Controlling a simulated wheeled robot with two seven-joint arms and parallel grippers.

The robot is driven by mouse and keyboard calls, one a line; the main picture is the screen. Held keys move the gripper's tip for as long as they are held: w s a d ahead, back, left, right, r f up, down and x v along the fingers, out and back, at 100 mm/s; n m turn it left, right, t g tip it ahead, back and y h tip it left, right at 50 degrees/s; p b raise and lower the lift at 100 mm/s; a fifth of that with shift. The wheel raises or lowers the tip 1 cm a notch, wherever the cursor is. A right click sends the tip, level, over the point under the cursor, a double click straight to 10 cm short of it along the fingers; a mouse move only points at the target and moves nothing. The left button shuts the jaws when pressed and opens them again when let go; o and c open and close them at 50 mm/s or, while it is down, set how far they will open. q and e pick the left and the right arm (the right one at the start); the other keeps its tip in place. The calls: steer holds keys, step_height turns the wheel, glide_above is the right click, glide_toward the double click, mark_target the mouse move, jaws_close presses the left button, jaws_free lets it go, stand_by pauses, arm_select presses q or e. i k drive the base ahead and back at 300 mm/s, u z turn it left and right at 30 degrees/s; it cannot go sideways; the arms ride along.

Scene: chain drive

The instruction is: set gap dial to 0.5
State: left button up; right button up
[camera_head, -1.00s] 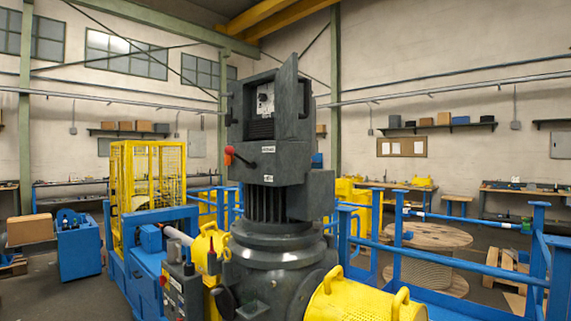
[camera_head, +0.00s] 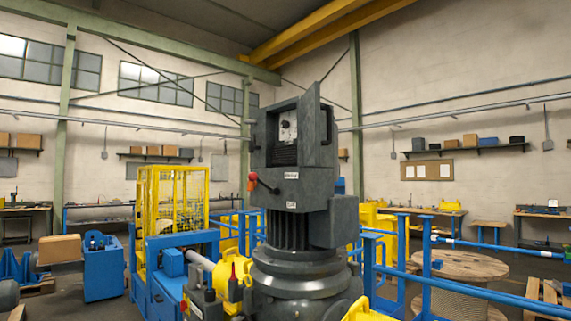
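A dark grey machine (camera_head: 298,230) stands upright near the middle of the view. Its upper housing has an open compartment with a raised door or flap (camera_head: 317,103) at its right side. Inside the compartment is a pale panel with a small dark round knob (camera_head: 287,131), which may be the gap dial; its markings are too small to read. A red-ended lever (camera_head: 253,178) sticks out at the left of the housing below the compartment. Neither of my grippers is in view.
Yellow cylindrical guards (camera_head: 236,285) and a blue machine frame (camera_head: 165,268) adjoin the grey machine at left. Blue railings (camera_head: 470,282) run along the right, with a wooden cable reel (camera_head: 456,266) behind. A yellow cage (camera_head: 172,205) stands behind left. Open floor shows at far left.

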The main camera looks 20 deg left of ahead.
mark_target(284, 124)
steer(key=k, duration=0.6)
steer(key=u, duration=0.65)
steer(key=i, duration=1.15)
steer(key=z, duration=0.6)
steer(key=i, duration=0.5)
steer(key=z, duration=0.4)
